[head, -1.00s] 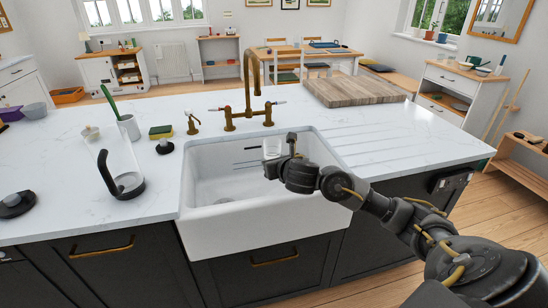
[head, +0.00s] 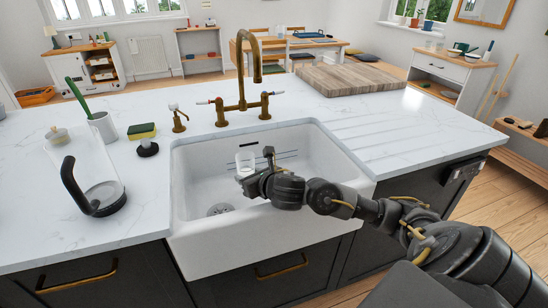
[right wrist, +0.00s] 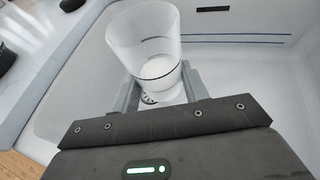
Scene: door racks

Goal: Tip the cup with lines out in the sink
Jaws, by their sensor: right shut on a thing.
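The cup with lines (head: 245,162) is a clear cup, roughly upright over the left half of the white sink (head: 265,240). My right gripper (head: 262,178) is shut on it. In the right wrist view the cup (right wrist: 143,42) stands between the fingers of my right gripper (right wrist: 160,93). A dark line rings its lower part and something pale shows in the bottom; I cannot tell whether it is liquid. The sink basin (right wrist: 262,75) lies around and below it. My left gripper is not in view.
A brass tap (head: 243,90) stands behind the sink. A glass jug (head: 92,180) with a black handle, a sponge (head: 141,131), a grey pot (head: 103,127) and a soap dispenser (head: 178,120) stand on the left counter. A wooden board (head: 350,78) lies at the back right.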

